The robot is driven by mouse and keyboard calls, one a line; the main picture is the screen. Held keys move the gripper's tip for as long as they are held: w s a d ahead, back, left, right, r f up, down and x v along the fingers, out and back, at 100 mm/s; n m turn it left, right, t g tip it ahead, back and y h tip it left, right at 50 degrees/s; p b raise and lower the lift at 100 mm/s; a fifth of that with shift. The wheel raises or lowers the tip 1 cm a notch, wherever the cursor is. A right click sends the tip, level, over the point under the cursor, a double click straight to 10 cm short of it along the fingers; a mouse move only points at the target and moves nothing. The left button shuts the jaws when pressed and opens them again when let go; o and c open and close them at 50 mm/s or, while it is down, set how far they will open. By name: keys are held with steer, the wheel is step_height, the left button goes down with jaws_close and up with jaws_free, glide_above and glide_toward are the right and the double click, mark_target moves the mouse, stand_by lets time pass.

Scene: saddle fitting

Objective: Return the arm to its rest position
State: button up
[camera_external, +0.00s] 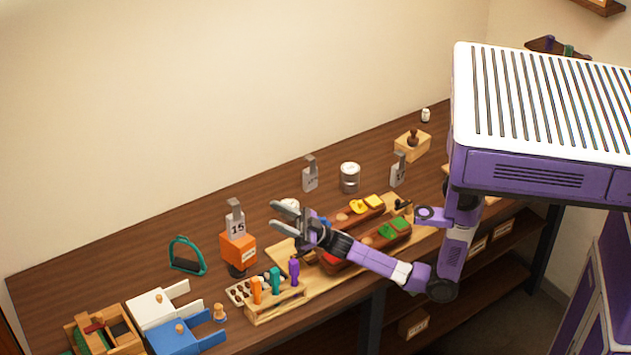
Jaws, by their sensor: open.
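My gripper (296,228) is at the end of my purple arm, above the wooden bench (130,243). Whether the fingers touch anything below cannot be told.
A rack (275,305) with orange, teal and purple handles stands just below my gripper. An orange block (238,249) with a "15" tag stands to the left.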

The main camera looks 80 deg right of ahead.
steer(key=s+d+f+m+g+h, duration=0.2)
steer(key=s+f, duration=0.5)
steer(key=s, duration=0.4)
steer(key=s+d+f+m+g+h, duration=0.3)
steer(key=s+f+m+h, duration=0.2)
steer(key=s, duration=0.7)
steer(key=s+d+f+m+g+h, duration=0.2)
steer(key=s+f+m+g+h, duration=0.1)
steer(key=s+f, duration=0.6)
steer(key=s+m+h, duration=0.1)
steer(key=s+h, duration=0.1)
steer(key=shift+s+d+h, duration=0.35)
steer(key=shift+d+h, duration=0.05)
